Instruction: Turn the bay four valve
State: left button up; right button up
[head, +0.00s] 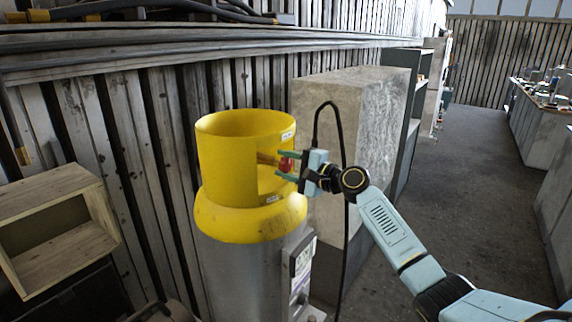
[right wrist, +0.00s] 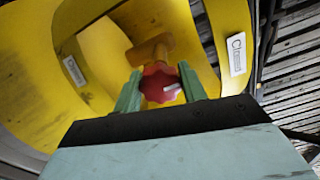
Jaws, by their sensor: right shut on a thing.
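A red valve knob (right wrist: 160,82) sits on an orange-brown stem (right wrist: 148,50) inside the cut-out; the knob also shows in the head view (head: 286,164). My right gripper (head: 287,164) reaches in from the right and is shut on the red knob, one green finger on each side of it. In the right wrist view the fingers (right wrist: 160,90) flank the knob. My left gripper is not in view.
A concrete block (head: 350,110) stands right behind the housing. A wooden box shelf (head: 60,235) is at the left, in front of a plank wall. The aisle floor (head: 455,180) at the right is clear.

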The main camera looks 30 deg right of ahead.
jog(key=o, duration=1)
jog(key=shift+c, duration=0.2)
jog(key=b+v, duration=0.3)
jog(key=v, duration=1)
jog(key=shift+s+b, duration=0.2)
jog(key=shift+b, duration=0.1)
jog(key=shift+d, duration=0.15)
